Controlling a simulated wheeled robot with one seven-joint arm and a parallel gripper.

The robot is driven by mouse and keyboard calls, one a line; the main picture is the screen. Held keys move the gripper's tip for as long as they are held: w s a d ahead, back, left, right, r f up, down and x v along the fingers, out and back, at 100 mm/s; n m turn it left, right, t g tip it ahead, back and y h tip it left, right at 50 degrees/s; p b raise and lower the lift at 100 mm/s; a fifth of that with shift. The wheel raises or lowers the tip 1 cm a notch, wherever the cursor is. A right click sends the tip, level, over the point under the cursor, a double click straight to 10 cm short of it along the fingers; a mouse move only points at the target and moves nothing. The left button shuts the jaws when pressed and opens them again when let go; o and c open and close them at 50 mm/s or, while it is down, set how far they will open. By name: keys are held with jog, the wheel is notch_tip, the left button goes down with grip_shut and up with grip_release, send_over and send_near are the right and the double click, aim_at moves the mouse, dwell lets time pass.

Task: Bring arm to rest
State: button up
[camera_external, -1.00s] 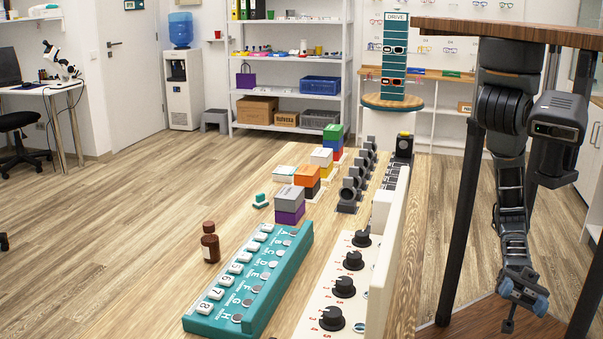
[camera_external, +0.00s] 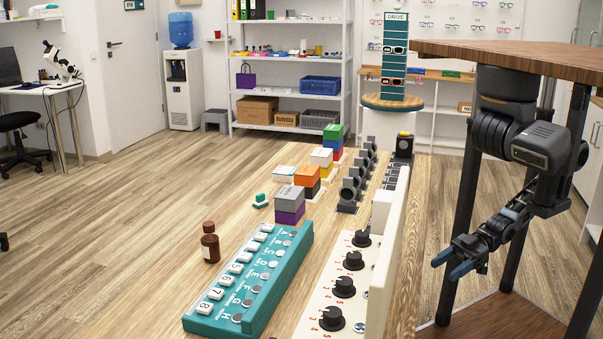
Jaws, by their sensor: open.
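My gripper (camera_external: 449,265) is at the lower right, at the end of my dark arm under the wooden top. Its two blue-tipped fingers point to the lower left and stand apart. Nothing shows between them. The arm bends at the elbow and the forearm slopes down to the left. The gripper is in front of a dark post and to the right of the workbench, apart from the objects on it.
On the bench stand a teal lettered block (camera_external: 262,285), a white panel with black knobs (camera_external: 330,300), a brown bottle (camera_external: 210,243) and several coloured boxes (camera_external: 290,203). Dark posts (camera_external: 463,200) flank the arm. A white shelf (camera_external: 290,60) stands at the back.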

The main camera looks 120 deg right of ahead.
notch_tip(320, 180, up, 20)
jog(key=p, duration=2)
jog(key=shift+s+d, duration=0.15)
